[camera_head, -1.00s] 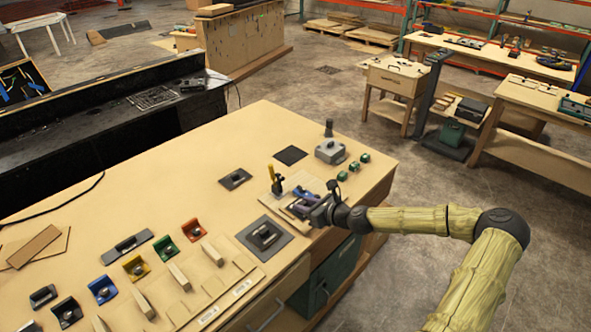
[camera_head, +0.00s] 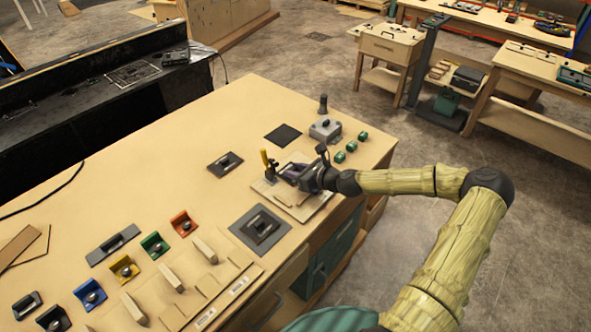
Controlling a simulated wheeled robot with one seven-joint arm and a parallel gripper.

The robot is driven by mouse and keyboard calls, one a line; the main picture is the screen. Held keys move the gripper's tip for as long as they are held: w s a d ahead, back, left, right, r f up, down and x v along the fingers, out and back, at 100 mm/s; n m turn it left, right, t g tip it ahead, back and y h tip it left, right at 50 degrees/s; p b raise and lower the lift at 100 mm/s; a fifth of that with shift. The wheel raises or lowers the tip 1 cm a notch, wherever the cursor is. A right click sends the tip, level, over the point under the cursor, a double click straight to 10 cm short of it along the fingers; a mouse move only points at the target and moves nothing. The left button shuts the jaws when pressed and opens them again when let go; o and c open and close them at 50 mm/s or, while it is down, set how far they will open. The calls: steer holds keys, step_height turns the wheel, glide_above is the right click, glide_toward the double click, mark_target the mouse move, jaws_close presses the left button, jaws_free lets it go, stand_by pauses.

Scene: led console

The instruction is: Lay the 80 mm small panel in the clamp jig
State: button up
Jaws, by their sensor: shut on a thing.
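The clamp jig (camera_head: 318,205) is a pale wooden board near the bench's right edge, with a yellow-handled toggle clamp (camera_head: 266,161) at its far left. My gripper (camera_head: 291,173) reaches in from the right, low over the jig, just right of the yellow handle. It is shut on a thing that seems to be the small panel. The panel is mostly hidden by the fingers, so its size and whether it touches the jig cannot be told.
A grey plate with a raised handle (camera_head: 261,229) lies front-left of the jig; a smaller dark one (camera_head: 225,165) lies behind-left. Coloured brackets and wooden blocks fill the bench's left front.

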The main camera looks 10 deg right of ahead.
steer(key=b, duration=0.5)
glide_above(296, 196)
steer(key=shift+w+f, duration=0.1)
steer(key=shift+f, duration=3.15)
steer(key=shift+f+b, duration=0.55)
steer(key=shift+f, duration=0.55)
steer(key=o, duration=1)
steer(key=b+v, duration=0.3)
steer(key=v, duration=1.4)
steer(key=shift+s+d, duration=0.15)
steer(key=shift+s, duration=0.1)
steer(key=shift+f, duration=0.1)
